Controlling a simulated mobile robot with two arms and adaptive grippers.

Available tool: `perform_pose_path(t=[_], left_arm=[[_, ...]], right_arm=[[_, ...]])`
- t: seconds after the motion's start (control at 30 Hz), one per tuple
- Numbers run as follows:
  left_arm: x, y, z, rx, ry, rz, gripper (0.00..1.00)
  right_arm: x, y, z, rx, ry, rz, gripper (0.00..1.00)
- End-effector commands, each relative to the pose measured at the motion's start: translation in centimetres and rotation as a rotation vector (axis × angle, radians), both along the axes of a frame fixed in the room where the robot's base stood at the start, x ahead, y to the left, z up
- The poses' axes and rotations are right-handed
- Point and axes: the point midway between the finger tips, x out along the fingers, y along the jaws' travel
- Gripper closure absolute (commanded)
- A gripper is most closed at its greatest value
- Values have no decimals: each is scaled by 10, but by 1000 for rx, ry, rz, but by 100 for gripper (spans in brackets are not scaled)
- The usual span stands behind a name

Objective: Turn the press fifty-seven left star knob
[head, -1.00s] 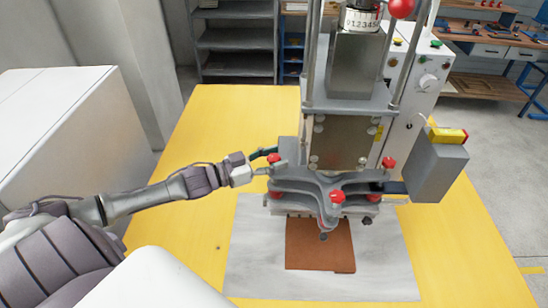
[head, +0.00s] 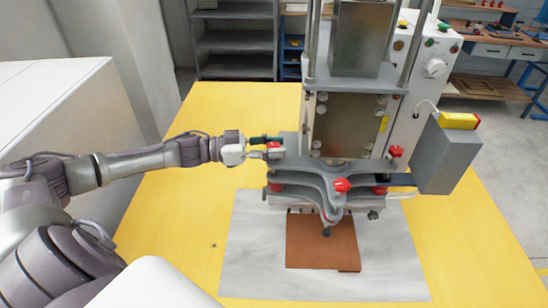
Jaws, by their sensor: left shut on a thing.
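The press (head: 342,125) stands on the yellow table. Its left star knob (head: 274,147) is small and red, at the left end of the grey upper plate. Another red star knob (head: 396,151) is on the right, and one more (head: 342,185) is at the front. My left gripper (head: 268,147) reaches in from the left and is shut on the left star knob, one finger along its far side and one on the near side. The fingers partly hide the knob. My right gripper is not in view.
A brown plate (head: 322,243) lies on a light sheet (head: 250,250) under the press head. A grey box (head: 446,155) with a yellow-and-red top juts out at the right. The yellow table (head: 195,225) is bare to the left.

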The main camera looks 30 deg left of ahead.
Motion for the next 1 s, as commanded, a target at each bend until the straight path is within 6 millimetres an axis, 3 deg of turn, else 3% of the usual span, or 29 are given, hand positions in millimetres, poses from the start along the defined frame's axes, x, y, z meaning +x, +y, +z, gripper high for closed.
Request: perform_pose_path(t=[0.03,0.3,0.7,1.0], left_arm=[[3,2,-5,3,-10,-44,99],[3,1,-3,0,-5,-295,99],[2,0,-1,-3,-2,-585,99],[1,0,0,-3,-1,-682,99]], right_arm=[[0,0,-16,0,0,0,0],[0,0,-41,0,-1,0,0],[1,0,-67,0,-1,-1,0],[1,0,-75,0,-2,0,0]])
